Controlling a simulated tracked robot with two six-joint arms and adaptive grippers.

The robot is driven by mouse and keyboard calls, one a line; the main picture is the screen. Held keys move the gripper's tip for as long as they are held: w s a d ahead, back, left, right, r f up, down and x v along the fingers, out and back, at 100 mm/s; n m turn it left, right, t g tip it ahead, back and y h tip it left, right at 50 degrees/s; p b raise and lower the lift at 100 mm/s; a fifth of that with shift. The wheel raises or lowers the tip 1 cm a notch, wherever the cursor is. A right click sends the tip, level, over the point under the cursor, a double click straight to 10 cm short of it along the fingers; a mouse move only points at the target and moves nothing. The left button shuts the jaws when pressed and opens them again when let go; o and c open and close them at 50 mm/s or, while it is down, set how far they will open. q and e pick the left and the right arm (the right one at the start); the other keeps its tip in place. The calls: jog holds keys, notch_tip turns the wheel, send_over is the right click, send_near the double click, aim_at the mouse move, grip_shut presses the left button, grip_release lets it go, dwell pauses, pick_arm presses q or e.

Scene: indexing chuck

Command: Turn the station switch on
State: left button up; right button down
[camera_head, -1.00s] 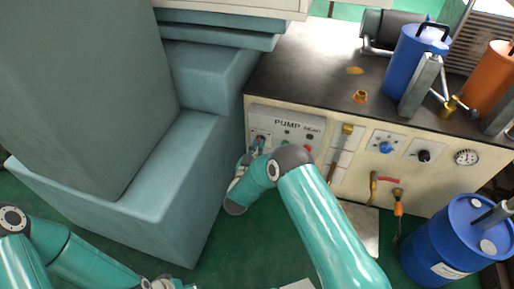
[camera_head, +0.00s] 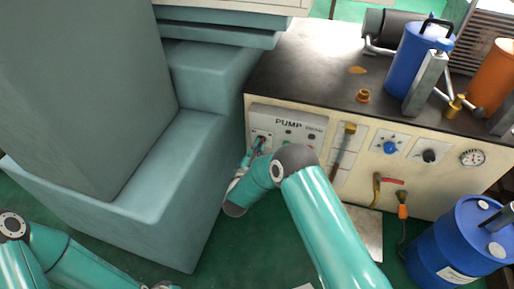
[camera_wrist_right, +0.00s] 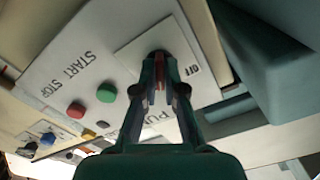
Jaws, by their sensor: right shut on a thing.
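The station switch (camera_wrist_right: 158,57) is a dark knob on a pale square plate in the right wrist view, with an "OFF" label beside it. It sits at the left end of the panel marked PUMP (camera_head: 288,122), where my gripper mostly hides it in the head view. My right gripper (camera_wrist_right: 160,72) is shut on the switch. In the head view the right gripper (camera_head: 257,147) reaches the panel from below. Which way the switch is turned cannot be told. Part of my left arm shows at the lower left; its gripper is out of frame.
Green START (camera_wrist_right: 106,92) and red STOP (camera_wrist_right: 76,110) buttons are close to the switch. A large teal machine housing (camera_head: 175,165) stands just left of the panel. Right of it are a brass-topped pipe (camera_head: 344,145), a blue knob (camera_head: 390,148) and a blue drum (camera_head: 455,250).

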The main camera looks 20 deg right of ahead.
jog(key=shift+a+f, duration=0.1)
jog(key=shift+a, duration=0.15)
jog(key=c, duration=1.3)
grip_release()
jog(key=shift+o, duration=0.2)
jog(key=shift+d, duration=0.15)
jog(key=v, duration=1.2)
